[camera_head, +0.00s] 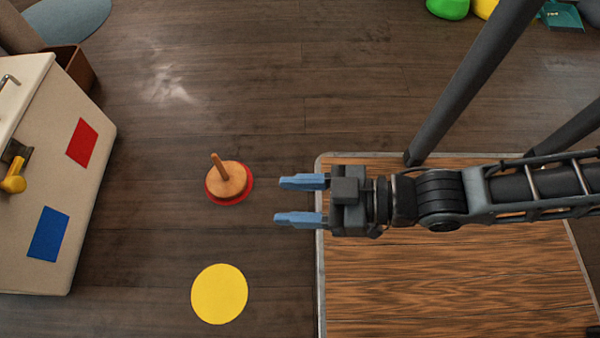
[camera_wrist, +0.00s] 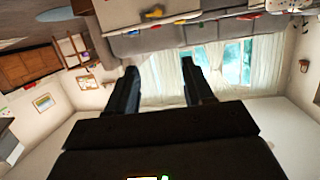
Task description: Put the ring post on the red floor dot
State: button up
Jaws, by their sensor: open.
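The ring post (camera_head: 226,180) is a round wooden base with a short upright peg. It stands on the red floor dot (camera_head: 233,202), whose edge shows around the base, mostly along the front and right. My gripper (camera_head: 276,200) has blue fingers spread apart, with nothing between them. It is to the right of the ring post in the head view and clear of it. In the wrist view the dark fingers of my gripper (camera_wrist: 160,75) are apart and empty, and the ring post does not show there.
A yellow floor dot (camera_head: 219,294) lies in front of the ring post. A wooden-topped table (camera_head: 450,285) is below my arm at right. A pale cabinet (camera_head: 60,190) with red and blue squares stands at left. Dark floor is clear behind the post.

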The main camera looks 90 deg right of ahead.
notch_tip(320, 180, up, 7)
jog(key=n+y, duration=0.1)
jog(key=shift+s, duration=0.3)
